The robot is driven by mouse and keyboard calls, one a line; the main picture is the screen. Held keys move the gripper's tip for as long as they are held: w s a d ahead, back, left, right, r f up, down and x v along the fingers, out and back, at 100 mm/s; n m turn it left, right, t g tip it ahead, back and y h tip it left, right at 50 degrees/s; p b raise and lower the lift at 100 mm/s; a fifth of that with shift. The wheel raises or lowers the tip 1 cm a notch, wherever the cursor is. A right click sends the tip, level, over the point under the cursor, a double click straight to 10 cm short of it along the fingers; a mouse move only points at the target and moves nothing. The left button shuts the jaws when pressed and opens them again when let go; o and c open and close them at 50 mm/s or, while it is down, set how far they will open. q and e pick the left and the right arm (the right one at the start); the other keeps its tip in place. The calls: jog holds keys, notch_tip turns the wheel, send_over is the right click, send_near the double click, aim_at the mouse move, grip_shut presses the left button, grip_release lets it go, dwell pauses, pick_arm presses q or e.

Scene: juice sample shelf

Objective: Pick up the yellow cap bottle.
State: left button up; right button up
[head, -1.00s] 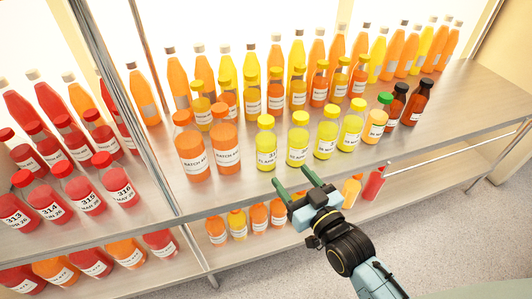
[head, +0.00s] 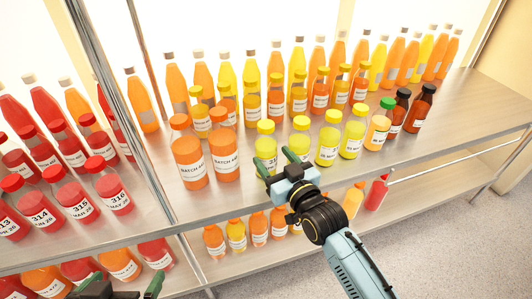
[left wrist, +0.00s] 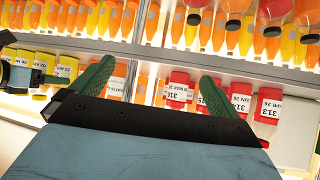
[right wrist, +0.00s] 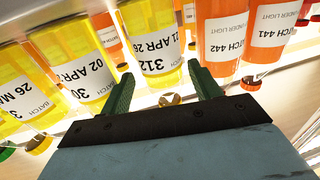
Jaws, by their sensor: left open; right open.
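Several yellow juice bottles with yellow caps stand in the shelf's front row. The leftmost (head: 265,144) is partly hidden by my right gripper (head: 276,162) in the head view. In the right wrist view, a yellow bottle labelled 312, 21 APR 26 (right wrist: 149,40) shows between and beyond the fingers of my right gripper (right wrist: 160,90). These fingers are open and empty; contact with the bottle cannot be told. My left gripper (head: 125,288) is open and empty at the lower left, before the red bottles; its fingers also show in the left wrist view (left wrist: 155,78).
Two orange bottles (head: 207,158) stand just left of the yellow ones. A green-capped bottle (head: 377,130) and dark-capped bottles (head: 407,110) stand to the right. Smaller yellow-capped bottles (head: 275,103) stand behind. A metal post (head: 135,110) divides the shelf. The right shelf surface (head: 460,115) is clear.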

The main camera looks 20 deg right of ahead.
aim_at(272, 156)
jog(key=b+x, duration=0.1)
jog(key=x, duration=0.2)
jog(key=shift+w+a+b, duration=0.15)
jog(key=shift+w+b, duration=0.25)
jog(key=shift+w, duration=0.2)
pick_arm(q)
jog(key=w+d+r+t+h, duration=0.2)
jog(key=w+r+t, duration=0.2)
jog(key=r, duration=0.4)
jog(key=shift+d+t, duration=0.4)
jog(key=shift+t, duration=0.5)
jog(key=shift+f, duration=0.1)
pick_arm(e)
jog(key=shift+c, duration=0.4)
jog(key=shift+r, duration=0.1)
jog(key=c, duration=0.8)
jog(key=shift+c, duration=0.2)
pick_arm(q)
jog(key=shift+f, duration=0.1)
